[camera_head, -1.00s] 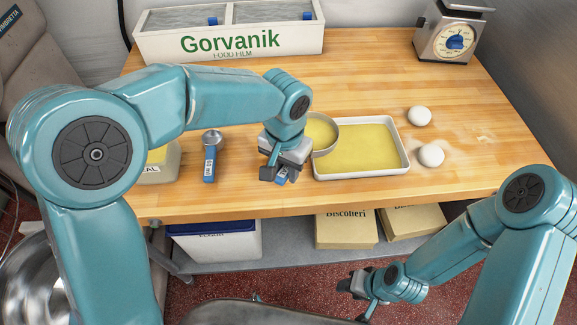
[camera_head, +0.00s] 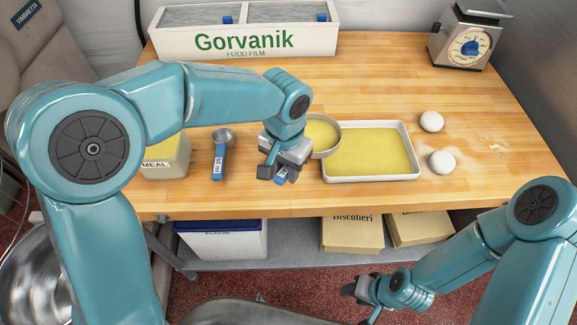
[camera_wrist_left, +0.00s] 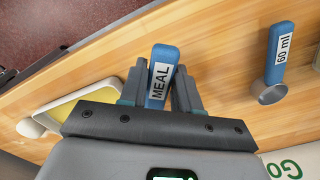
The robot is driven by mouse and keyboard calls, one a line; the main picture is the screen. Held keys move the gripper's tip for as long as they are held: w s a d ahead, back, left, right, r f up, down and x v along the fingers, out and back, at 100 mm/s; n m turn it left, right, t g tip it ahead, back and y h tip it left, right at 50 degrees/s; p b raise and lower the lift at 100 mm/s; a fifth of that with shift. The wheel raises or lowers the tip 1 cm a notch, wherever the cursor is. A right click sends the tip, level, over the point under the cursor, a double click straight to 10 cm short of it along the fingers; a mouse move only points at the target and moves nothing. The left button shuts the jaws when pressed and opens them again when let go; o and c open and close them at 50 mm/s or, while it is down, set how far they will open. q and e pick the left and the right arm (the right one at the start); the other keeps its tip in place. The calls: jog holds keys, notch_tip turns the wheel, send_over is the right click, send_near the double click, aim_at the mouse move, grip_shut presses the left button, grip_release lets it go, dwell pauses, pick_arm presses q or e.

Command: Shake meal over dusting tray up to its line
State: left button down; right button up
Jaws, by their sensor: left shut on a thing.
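My left gripper (camera_head: 280,172) is shut on the blue handle, labelled MEAL (camera_wrist_left: 160,80), of a round metal-rimmed sieve (camera_head: 338,147). Yellow meal shows inside the sieve. In the head view the sieve overlaps the left end of the white dusting tray (camera_head: 417,172); the height between them cannot be told. Yellow meal covers the tray's floor; no line can be made out. The tray shows partly in the left wrist view (camera_wrist_left: 50,107), where the sieve's bowl is hidden. My right gripper (camera_head: 358,290) is low before the table's front edge; its jaws are too small to read.
A meal tub (camera_head: 172,168) and a blue-handled 60 ml scoop (camera_head: 219,160) stand left of my left gripper. Two white dough balls (camera_head: 432,121) (camera_head: 442,161) lie right of the tray. A scale (camera_head: 466,45) and a Gorvanik film box (camera_head: 170,43) stand at the back. The middle back is clear.

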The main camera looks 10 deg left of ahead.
pick_arm(q)
jog(key=shift+s+a, duration=0.1)
jog(key=shift+a, duration=0.7)
